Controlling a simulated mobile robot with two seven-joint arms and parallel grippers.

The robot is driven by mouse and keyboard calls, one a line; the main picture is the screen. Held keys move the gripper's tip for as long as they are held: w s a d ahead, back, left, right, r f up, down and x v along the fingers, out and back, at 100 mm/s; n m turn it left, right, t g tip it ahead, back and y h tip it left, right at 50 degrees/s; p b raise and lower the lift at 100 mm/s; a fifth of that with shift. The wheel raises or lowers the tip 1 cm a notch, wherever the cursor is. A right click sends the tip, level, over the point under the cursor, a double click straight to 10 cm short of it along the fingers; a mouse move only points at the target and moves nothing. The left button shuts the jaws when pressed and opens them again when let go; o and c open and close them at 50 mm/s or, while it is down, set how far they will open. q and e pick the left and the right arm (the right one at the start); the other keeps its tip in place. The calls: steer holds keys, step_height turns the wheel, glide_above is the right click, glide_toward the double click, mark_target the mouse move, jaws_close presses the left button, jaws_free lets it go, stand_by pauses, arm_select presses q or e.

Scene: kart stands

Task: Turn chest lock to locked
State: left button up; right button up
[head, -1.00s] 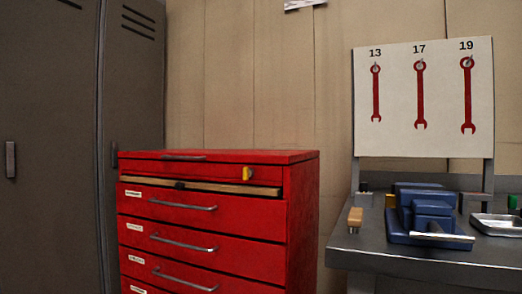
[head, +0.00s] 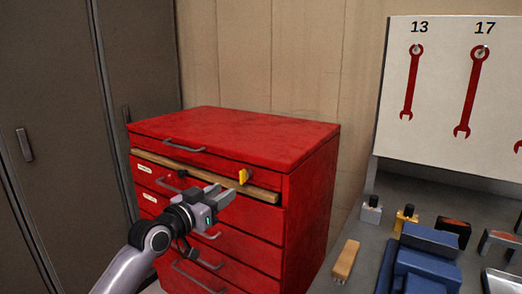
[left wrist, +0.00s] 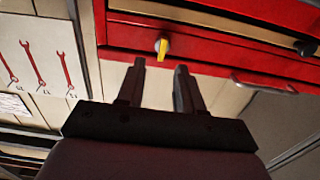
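The red tool chest (head: 240,135) stands against the wall. Its lock is a small yellow knob (head: 244,177) on the front's top strip, near the right corner. The knob looks roughly upright. In the left wrist view the chest front (left wrist: 220,50) spans the top, and the yellow knob (left wrist: 163,48) on its pale round base lies just beyond the gap between the fingertips. My left gripper (head: 225,191) is open and empty in front of the chest, a little left of and below the knob, apart from it. My right gripper is not in view.
A wooden bar (head: 205,176) runs across the chest front below the lock. Drawer handles (head: 184,146) stick out. At right a workbench (head: 345,225) carries a wooden-handled item (head: 345,260) and a blue vise (head: 425,265). Grey lockers (head: 50,120) stand at left.

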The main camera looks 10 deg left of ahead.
mark_target(243, 176)
arm_select(q)
steer(key=w+d+r, duration=0.2)
steer(key=w, duration=0.6)
steer(key=shift+d, duration=0.25)
jaws_close()
